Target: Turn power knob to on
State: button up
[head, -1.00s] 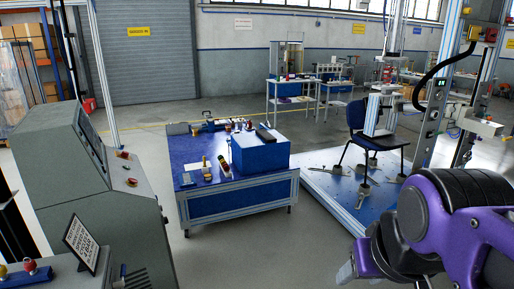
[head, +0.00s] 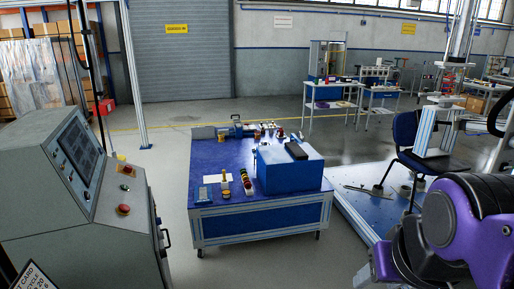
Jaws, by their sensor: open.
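A grey control cabinet (head: 75,205) stands at the left in the head view. Its sloped face has a dark screen (head: 78,150). My purple and black arm is at the lower right. A grey tip of my gripper (head: 364,276) shows below it, far from the cabinet; the rest is hidden or cut off by the frame.
A blue worktable (head: 207,165) with a blue box (head: 290,172) and small tools stands in the middle. A blue chair (head: 405,130) stands on a test platform (head: 350,205) at the right. Grey floor is clear between cabinet and table. A card stand (head: 35,278) is at the lower left.

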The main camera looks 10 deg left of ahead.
aim_at(127, 169)
jog(key=i+l+u, duration=0.2)
jog(key=i, duration=0.95)
jog(key=i+u, duration=0.45)
jog(key=i+l+u, duration=0.1)
jog(key=i+u, duration=0.3)
jog(key=i+l+u, duration=0.1)
jog(key=i+u, duration=0.2)
jog(key=u, duration=0.2)
jog(key=i+l+u, duration=0.25)
jog(key=u, duration=0.25)
